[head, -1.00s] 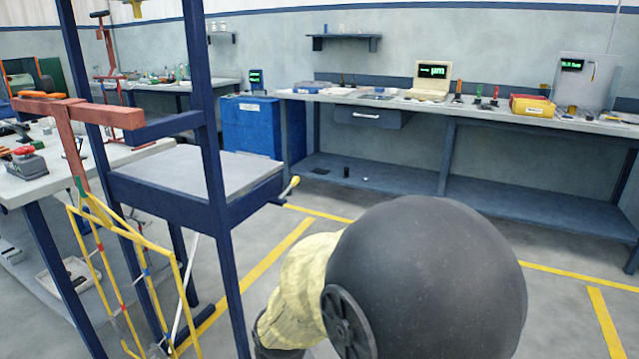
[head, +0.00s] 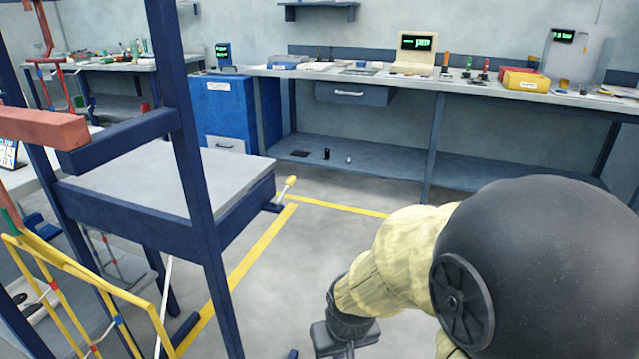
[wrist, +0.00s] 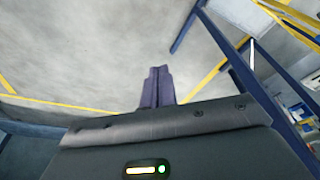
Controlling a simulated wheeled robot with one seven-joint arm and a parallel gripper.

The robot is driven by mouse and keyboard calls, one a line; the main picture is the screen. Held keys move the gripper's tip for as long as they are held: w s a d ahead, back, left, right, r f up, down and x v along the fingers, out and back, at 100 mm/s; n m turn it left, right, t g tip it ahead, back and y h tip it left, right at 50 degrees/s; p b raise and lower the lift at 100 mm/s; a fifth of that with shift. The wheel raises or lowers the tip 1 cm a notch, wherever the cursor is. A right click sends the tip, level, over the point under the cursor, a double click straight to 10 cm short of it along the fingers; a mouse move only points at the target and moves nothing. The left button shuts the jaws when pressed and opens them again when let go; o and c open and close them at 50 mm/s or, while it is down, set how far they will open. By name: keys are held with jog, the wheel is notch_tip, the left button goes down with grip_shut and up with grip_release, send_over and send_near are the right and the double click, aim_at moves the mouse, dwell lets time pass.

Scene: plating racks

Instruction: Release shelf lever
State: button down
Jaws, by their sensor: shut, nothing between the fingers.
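The shelf lever (head: 289,183) is a short pale lever with a yellow tip. It sticks out from the right corner of the shelf (head: 165,178), which has a grey top and blue frame. My gripper (head: 350,352) is at the bottom edge of the head view, below and right of the lever and apart from it; its fingers are mostly cut off there. In the wrist view, the gripper (wrist: 157,88) shows its two dark fingers together, empty, against bare floor. The lever cannot be made out in the wrist view.
Blue uprights (head: 188,160) and a yellow wire rack (head: 95,290) stand at the left. A red bar (head: 40,127) juts in at the left edge. A long workbench (head: 430,84) lines the back wall. The floor between the shelf and workbench is clear.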

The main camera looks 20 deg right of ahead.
dwell(0.3)
jog(key=w+r+m+y+p, duration=0.35)
jog(key=w+m+p, duration=0.3)
jog(key=w, duration=0.25)
jog(key=w+r+m+y+p, duration=0.2)
jog(key=w+m+y+p, duration=0.25)
jog(key=w+m, duration=0.4)
jog(key=w+d+r+m+t+y+p, duration=0.2)
jog(key=w+d+r+m+t+p, duration=0.1)
jog(key=w+d, duration=0.3)
jog(key=w+d+r+m+t+y+p, duration=0.2)
jog(key=w+d+r+m+t+p, duration=0.1)
jog(key=w+d, duration=0.3)
jog(key=shift+w+r+m+t, duration=0.15)
jog(key=shift+w+m+t, duration=0.55)
jog(key=shift+w+m, duration=0.2)
